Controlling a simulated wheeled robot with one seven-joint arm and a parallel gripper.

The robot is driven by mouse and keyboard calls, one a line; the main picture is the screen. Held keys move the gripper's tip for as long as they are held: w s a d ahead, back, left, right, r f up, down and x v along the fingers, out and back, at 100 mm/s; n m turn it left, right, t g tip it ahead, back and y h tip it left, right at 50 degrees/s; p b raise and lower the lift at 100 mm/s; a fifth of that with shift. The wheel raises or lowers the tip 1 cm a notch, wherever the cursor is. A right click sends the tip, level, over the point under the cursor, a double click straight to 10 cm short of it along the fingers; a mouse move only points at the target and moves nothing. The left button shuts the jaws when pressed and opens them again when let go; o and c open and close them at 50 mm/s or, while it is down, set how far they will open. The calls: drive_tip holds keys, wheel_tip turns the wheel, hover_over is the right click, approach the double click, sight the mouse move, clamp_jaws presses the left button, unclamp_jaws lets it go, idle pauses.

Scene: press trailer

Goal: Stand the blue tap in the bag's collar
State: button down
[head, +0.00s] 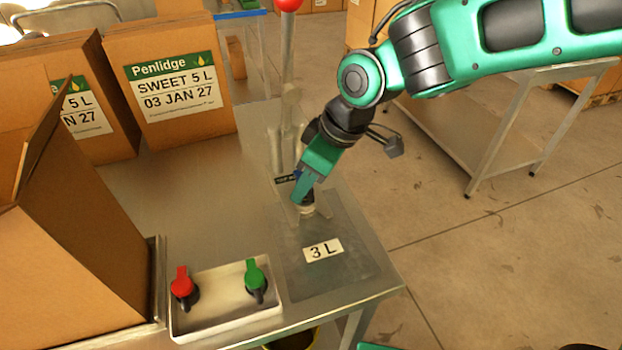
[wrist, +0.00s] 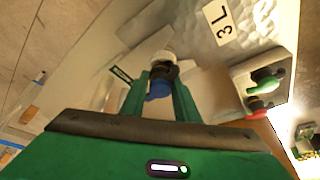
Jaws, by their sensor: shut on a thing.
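The blue tap (wrist: 158,90) has a black body and sits between my gripper's fingers in the wrist view. My gripper (head: 303,198) is shut on it, pointing down over the far end of the bag; it also shows in the wrist view (wrist: 160,92). The bag (head: 330,272) is a flat silvery pouch with a "3 L" label, lying on the metal bench. Its whitish collar (wrist: 161,57) is right at the tap's black lower end, and it also shows below my fingers in the head view (head: 307,211). I cannot tell how deeply the tap sits in it.
A white tray (head: 220,325) in front-left of the bag holds a red tap (head: 182,284) and a green tap (head: 255,279). Labelled cartons (head: 165,80) stand at the back left, and an open carton (head: 70,270) at the left. A red-knobbed lever post (head: 287,60) rises behind my gripper.

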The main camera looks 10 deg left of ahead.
drive_tip(key=shift+d+f, duration=0.2)
drive_tip(key=shift+f, duration=0.1)
drive_tip(key=c, duration=1.3)
unclamp_jaws()
drive_tip(key=shift+a, duration=0.1)
drive_tip(key=shift+r, duration=0.1)
drive_tip(key=shift+r, duration=0.1)
